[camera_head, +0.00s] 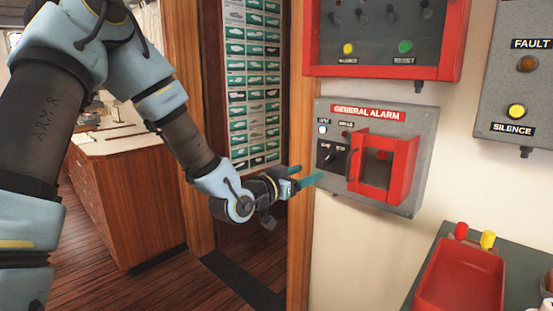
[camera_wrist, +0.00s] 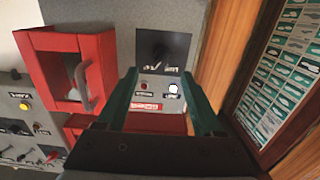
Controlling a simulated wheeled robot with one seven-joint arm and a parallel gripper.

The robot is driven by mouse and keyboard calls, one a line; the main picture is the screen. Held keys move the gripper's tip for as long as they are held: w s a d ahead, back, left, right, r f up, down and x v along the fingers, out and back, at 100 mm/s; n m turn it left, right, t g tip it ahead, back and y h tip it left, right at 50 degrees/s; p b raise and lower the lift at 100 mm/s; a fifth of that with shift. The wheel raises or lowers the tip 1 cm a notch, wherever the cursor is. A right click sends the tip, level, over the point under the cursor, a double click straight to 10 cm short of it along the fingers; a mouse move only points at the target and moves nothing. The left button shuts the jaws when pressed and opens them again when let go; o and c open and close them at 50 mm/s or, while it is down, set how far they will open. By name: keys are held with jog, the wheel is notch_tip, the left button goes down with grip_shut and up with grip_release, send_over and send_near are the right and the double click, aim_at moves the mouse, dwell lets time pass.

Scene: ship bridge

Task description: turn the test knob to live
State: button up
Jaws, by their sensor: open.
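The test knob (camera_head: 328,154) is a dark knob on a black plate at the left of the grey GENERAL ALARM panel (camera_head: 338,188). In the wrist view the knob (camera_wrist: 158,50) shows dark against its black plate, beyond my fingertips; its exact pointing direction and label are too small to read. My gripper (camera_head: 304,176) is open and empty, with its teal fingers reaching toward the panel just left of and below the knob. In the wrist view my gripper (camera_wrist: 160,76) has its fingers on either side of the knob's line, apart from it.
A red guard box (camera_head: 383,165) projects right of the knob; it also shows with a handle in the wrist view (camera_wrist: 48,66). A lit white lamp (camera_head: 322,129) sits above the knob. A wooden door frame (camera_head: 301,90) stands close left. A red tray (camera_head: 460,282) is lower right.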

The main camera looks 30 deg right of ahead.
aim_at(325, 161)
jog(key=p+x, duration=0.1)
jog(key=x, duration=0.2)
jog(key=p+x, duration=0.1)
jog(key=x, duration=0.3)
jog(key=p+x, duration=0.1)
jog(key=x, duration=0.2)
jog(key=shift+w+d+r+p, duration=0.3)
jog(key=shift+w, duration=0.05)
jog(key=shift+c, duration=0.3)
grip_shut()
